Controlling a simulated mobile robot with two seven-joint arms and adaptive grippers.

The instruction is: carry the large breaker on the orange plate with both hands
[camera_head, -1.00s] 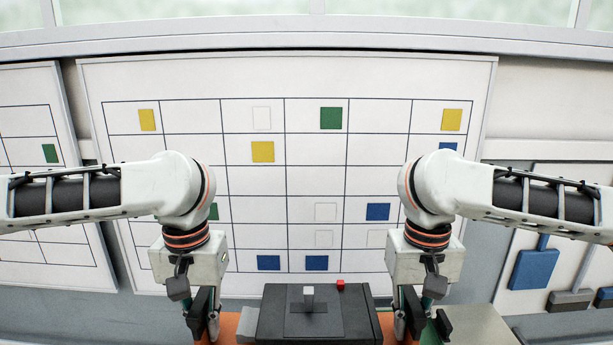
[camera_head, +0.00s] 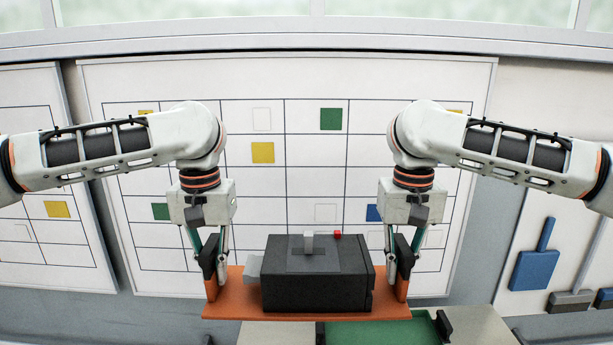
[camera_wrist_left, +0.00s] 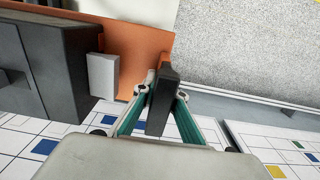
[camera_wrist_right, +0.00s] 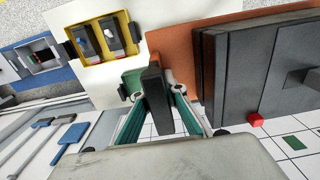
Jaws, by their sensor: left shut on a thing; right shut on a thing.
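The large breaker (camera_head: 318,285) is a dark grey box with a light grey lever and a red button on top. It sits upright on the orange plate (camera_head: 236,301), which is held level above the bench. My left gripper (camera_head: 214,283) is shut on the plate's left end, and this grip also shows in the left wrist view (camera_wrist_left: 163,85). My right gripper (camera_head: 398,280) is shut on the plate's right end, and it also shows in the right wrist view (camera_wrist_right: 155,85). A light grey block (camera_head: 254,269) adjoins the breaker's left side.
The right wrist view shows a yellow tray (camera_wrist_right: 84,50) with small devices and a blue holder (camera_wrist_right: 48,68). A gridded whiteboard (camera_head: 270,90) stands behind. Brushes hang at the right.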

